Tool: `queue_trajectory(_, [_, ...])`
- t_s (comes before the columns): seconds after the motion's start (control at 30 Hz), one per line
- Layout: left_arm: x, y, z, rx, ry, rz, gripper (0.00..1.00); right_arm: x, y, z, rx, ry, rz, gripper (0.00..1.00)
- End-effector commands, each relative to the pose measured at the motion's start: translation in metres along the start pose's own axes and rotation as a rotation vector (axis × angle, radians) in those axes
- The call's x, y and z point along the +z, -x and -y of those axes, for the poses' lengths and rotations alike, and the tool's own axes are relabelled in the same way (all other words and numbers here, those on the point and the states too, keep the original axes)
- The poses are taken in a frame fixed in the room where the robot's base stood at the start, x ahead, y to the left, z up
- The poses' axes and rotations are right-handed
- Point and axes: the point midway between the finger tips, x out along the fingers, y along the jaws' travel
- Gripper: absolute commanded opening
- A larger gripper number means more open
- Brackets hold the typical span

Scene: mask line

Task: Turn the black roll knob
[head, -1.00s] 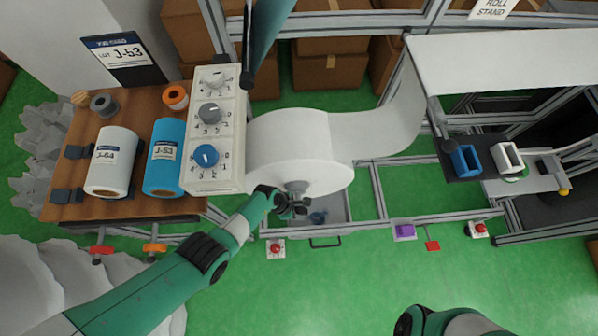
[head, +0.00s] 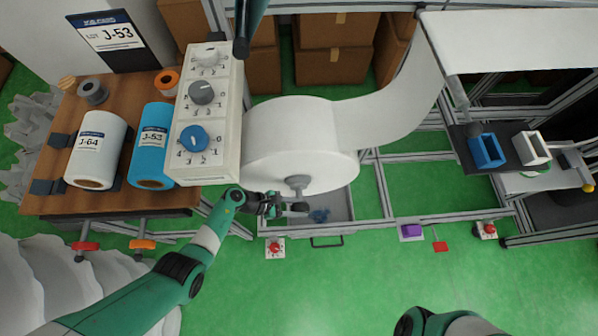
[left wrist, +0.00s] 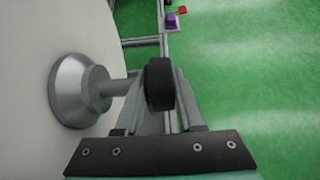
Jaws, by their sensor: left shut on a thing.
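The black roll knob (left wrist: 158,84) shows in the left wrist view as a dark disc on a grey shaft (left wrist: 113,88). The shaft comes out of a silver hub (left wrist: 78,91) on the face of the large white roll (head: 292,140). My left gripper (head: 287,207) is at the front face of the roll, low and near the hub. It is shut on the knob, with a finger on either side, and partly hides it. My right gripper is out of view; only part of my right arm shows at the bottom of the head view.
A beige control box (head: 228,125) with several dials stands left of the roll, close to my left arm. A grey tray (head: 338,207) lies below the roll. A red button (head: 275,247) sits in front. Green floor is free in front.

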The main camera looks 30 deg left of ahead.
Motion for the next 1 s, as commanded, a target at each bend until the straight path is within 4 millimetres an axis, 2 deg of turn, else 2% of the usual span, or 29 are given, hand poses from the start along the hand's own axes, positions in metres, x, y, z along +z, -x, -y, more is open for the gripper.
queue_trajectory(0.03, [-0.0056, -0.0027, 0.0017, -0.003, 0.001, 0.013, 0.0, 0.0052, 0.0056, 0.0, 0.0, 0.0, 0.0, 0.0])
queue_trajectory(0.2, [-0.0036, -0.0013, 0.0016, -0.003, 0.0, 0.054, 0.0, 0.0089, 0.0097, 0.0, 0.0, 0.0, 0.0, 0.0])
queue_trajectory(0.63, [-0.0028, -0.0005, 0.0022, -0.004, 0.001, 0.063, 0.0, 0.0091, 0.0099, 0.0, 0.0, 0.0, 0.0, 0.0])
queue_trajectory(0.67, [-0.0028, -0.0006, 0.0022, -0.004, 0.002, 0.063, 0.41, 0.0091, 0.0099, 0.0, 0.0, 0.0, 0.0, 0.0])
queue_trajectory(0.7, [-0.0027, -0.0006, 0.0022, -0.004, 0.002, 0.063, 0.48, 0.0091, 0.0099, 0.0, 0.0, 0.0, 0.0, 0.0])
queue_trajectory(0.8, [-0.0023, -0.0004, 0.0017, -0.003, 0.001, 0.064, 0.62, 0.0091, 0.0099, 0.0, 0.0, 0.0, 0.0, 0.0])
queue_trajectory(1.0, [-0.0015, -0.0002, 0.001, -0.002, 0.001, 0.065, 0.62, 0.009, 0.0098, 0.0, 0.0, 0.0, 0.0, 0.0])
